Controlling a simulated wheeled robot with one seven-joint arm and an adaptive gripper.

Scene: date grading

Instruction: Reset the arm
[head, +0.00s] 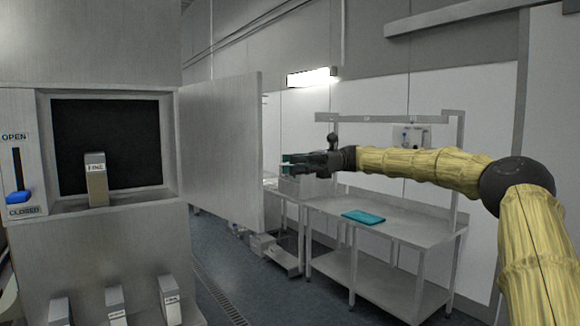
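My arm (425,168), in yellow sleeves with dark joints, enters from the lower right of the head view. It bends at a dark elbow and reaches left, about level. My gripper (288,164) is at its left end, pointing left, by the free edge of an open grey door (222,145). The gripper is small and dark against the background, with some teal near its tips. I cannot tell whether its fingers are apart or whether they hold anything.
A grey cabinet (110,255) at left has a dark opening with a block labelled FINE (96,180) at its sill. A blue slide lever (18,197) sits near CLOSED. Several smaller blocks stand below. A steel table (400,228) with a teal cloth (363,217) stands behind my arm.

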